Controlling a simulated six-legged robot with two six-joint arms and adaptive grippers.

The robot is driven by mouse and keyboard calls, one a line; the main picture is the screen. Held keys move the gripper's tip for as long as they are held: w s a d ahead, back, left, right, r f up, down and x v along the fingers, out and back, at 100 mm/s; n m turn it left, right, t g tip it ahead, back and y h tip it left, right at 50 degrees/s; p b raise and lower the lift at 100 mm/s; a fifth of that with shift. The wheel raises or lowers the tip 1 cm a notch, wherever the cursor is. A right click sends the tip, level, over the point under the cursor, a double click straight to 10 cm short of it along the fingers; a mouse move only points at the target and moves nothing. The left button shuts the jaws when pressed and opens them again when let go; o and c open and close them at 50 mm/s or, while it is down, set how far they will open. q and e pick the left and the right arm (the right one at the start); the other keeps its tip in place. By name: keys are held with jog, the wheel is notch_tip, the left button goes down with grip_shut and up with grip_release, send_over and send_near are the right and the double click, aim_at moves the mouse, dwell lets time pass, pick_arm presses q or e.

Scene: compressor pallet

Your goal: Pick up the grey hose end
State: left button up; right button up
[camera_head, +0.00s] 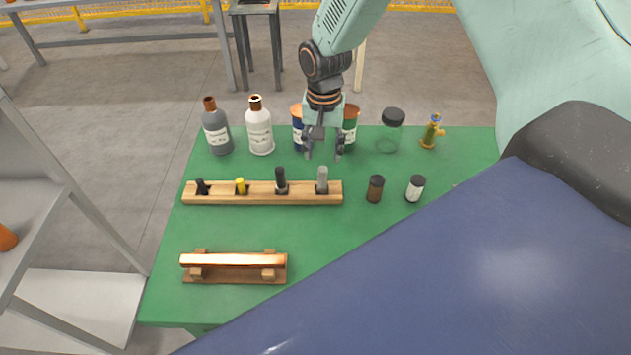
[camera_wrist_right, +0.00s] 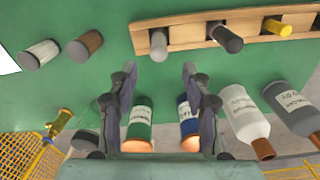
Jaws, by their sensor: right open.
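The grey hose end (camera_head: 322,180) stands upright in the right end of a wooden rack (camera_head: 225,199) on the green table. It also shows in the right wrist view (camera_wrist_right: 158,45), just beyond the fingertips. My right gripper (camera_head: 323,152) is open and empty, pointing down a little behind the grey hose end. In the right wrist view its fingers (camera_wrist_right: 159,72) are spread, with the grey hose end lined up with the gap between them. I see no contact. My left gripper is not in view.
The rack also holds a dark hose end (camera_head: 281,181), a yellow one (camera_head: 240,186) and a black one (camera_head: 202,187). Cans (camera_head: 350,124) and bottles (camera_head: 260,130) stand behind. Two small jars (camera_head: 375,189) stand to the right. A copper bar (camera_head: 233,260) lies in front.

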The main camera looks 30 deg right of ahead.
aim_at(323, 168)
jog(key=shift+s+d+f, duration=0.15)
jog(key=shift+s+f, duration=0.15)
jog(key=shift+f, duration=0.1)
jog(key=f, duration=0.6)
jog(key=shift+w+a+f, duration=0.1)
jog(key=shift+a+f, duration=0.1)
jog(key=shift+a, duration=0.15)
jog(key=shift+f, duration=0.2)
jog(key=shift+d, duration=0.25)
jog(key=shift+a+f, duration=0.1)
jog(key=shift+a, duration=0.1)
jog(key=c, duration=0.4)
jog(key=shift+d, duration=0.15)
jog(key=c, duration=0.5)
grip_shut()
